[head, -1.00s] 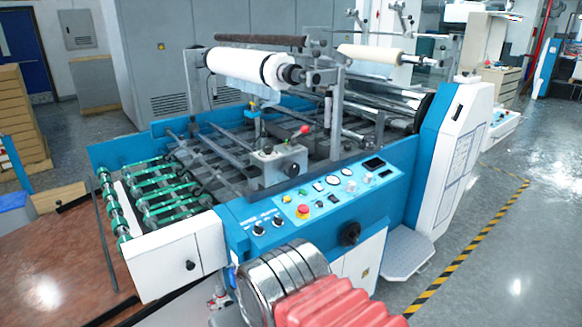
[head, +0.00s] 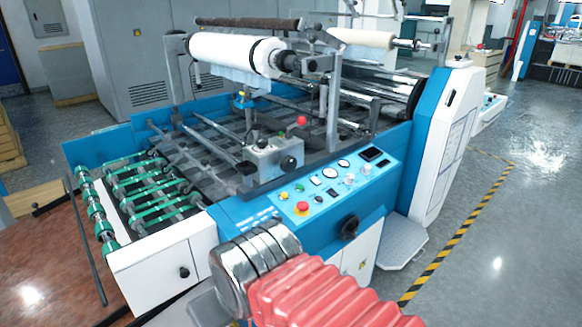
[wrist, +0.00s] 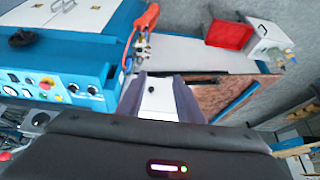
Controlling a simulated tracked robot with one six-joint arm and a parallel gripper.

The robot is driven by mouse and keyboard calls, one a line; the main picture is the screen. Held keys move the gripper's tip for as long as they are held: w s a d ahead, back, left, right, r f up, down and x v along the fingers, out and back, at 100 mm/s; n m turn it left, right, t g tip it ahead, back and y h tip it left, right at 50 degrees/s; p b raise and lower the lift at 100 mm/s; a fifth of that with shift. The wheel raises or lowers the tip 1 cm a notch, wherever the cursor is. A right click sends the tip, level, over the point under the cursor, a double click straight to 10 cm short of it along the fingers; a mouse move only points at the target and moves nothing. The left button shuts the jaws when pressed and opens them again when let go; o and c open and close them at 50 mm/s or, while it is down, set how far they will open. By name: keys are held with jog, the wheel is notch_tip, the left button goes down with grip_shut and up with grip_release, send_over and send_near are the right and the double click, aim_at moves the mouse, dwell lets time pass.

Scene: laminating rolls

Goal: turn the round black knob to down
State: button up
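A small round black knob (head: 184,271) is on the white front panel (head: 150,272) at the machine's left end. In the wrist view my gripper (wrist: 159,95) has its two grey fingers apart with nothing between them. The white panel (wrist: 154,103) with a small dark knob (wrist: 151,90) shows behind the gap, and the large black knob (wrist: 22,38) is at the upper left.
The white roll (head: 235,53) and green belt rollers (head: 150,190) belong to the machine. A red emergency button (head: 302,208) is on its panel. A brown tabletop (head: 50,255) is at left. Grey floor right of the striped line (head: 450,250) is clear.

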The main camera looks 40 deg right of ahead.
jog(key=shift+o, duration=1.4)
jog(key=shift+w, duration=0.1)
jog(key=o, duration=0.3)
jog(key=shift+w+a+f+g+y, duration=0.35)
jog(key=shift+w+a+g+y, duration=0.05)
jog(key=shift+w+a+y, duration=0.1)
jog(key=shift+o, duration=1)
jog(key=w+y, duration=0.1)
jog(key=w, duration=0.2)
jog(key=w+y, duration=0.1)
jog(key=shift+w+f+g+y, duration=0.3)
jog(key=shift+f+g, duration=0.1)
jog(key=w+d+r+m+t+y, duration=0.15)
jog(key=w+d+t+y, duration=0.3)
jog(key=w+d, duration=0.85)
jog(key=w+d+f+m+t+h, duration=0.1)
jog(key=d+m+t+h, duration=0.1)
jog(key=d, duration=1.4)
jog(key=w+d+f+m+t+h, duration=0.2)
jog(key=d+t+h, duration=0.3)
jog(key=d, duration=1.1)
jog(key=shift+m+t, duration=0.45)
jog(key=shift+t, duration=0.8)
jog(key=shift+w+d+f+h, duration=0.1)
jog(key=shift+h, duration=0.15)
